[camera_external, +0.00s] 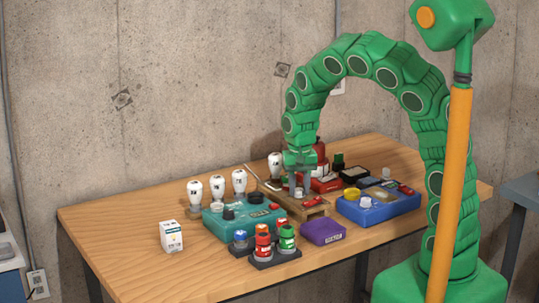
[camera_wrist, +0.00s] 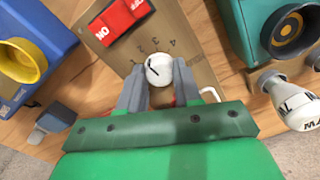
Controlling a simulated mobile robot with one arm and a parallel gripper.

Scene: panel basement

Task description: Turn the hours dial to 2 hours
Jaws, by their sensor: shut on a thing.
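The hours dial (camera_wrist: 159,68) is a small round white knob with a black pointer line, on a brown wooden panel (camera_wrist: 196,62). In the wrist view its line slants toward the upper left, and numerals printed along the knob's far side run up to 4. I cannot tell exactly which numeral the line meets. My gripper (camera_wrist: 159,90) has one finger on each side of the knob and is shut on it. In the external view my gripper (camera_external: 299,188) reaches down to the wooden box (camera_external: 310,211), largely covering the dial.
A red ON switch (camera_wrist: 121,18) sits on the same panel. A blue box (camera_external: 378,208) stands right of it, a teal box (camera_external: 243,221) left. A purple box (camera_external: 323,232) and several coloured knobs (camera_external: 263,242) stand in front.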

